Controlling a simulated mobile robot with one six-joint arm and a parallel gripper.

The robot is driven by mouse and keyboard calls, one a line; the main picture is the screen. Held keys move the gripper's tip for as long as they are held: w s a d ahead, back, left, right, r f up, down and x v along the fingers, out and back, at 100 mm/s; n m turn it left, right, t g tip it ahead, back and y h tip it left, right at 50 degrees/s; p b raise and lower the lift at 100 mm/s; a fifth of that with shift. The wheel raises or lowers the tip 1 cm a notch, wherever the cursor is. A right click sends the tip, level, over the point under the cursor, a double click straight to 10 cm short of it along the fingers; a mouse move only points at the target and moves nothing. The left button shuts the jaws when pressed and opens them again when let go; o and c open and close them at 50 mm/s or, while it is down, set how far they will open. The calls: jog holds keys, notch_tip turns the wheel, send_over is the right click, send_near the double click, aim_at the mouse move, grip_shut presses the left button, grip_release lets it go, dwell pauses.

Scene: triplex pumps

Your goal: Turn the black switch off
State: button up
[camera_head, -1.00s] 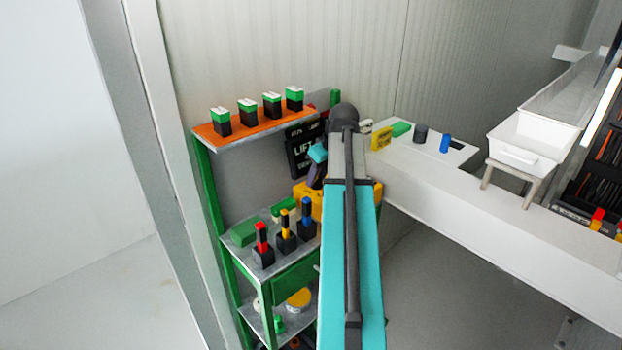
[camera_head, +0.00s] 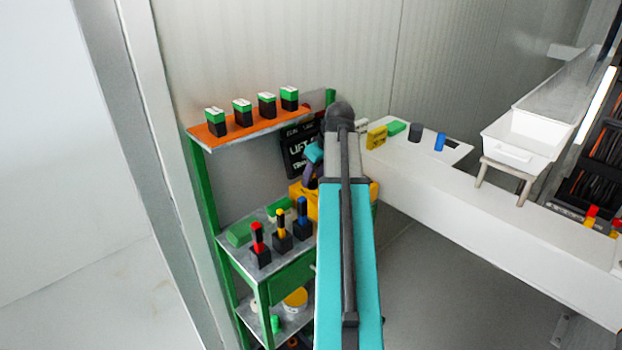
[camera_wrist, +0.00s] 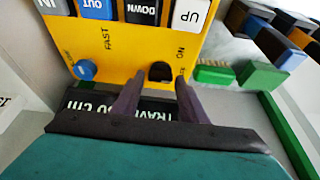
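A blue knob (camera_wrist: 85,70) and a row of push buttons (camera_wrist: 143,11) share the yellow box. Coloured-handled levers (camera_head: 281,233) stand on the green rack beside it. Green-topped black blocks (camera_head: 243,112) line the orange shelf. A white counter (camera_head: 450,205) extends right.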

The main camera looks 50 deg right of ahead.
jog(key=b+v, duration=0.1)
jog(key=v, duration=1.2)
jog(key=shift+s+r+b, duration=0.15)
jog(key=shift+r+b, duration=0.05)
jog(key=shift+b, duration=0.2)
dwell(0.5)
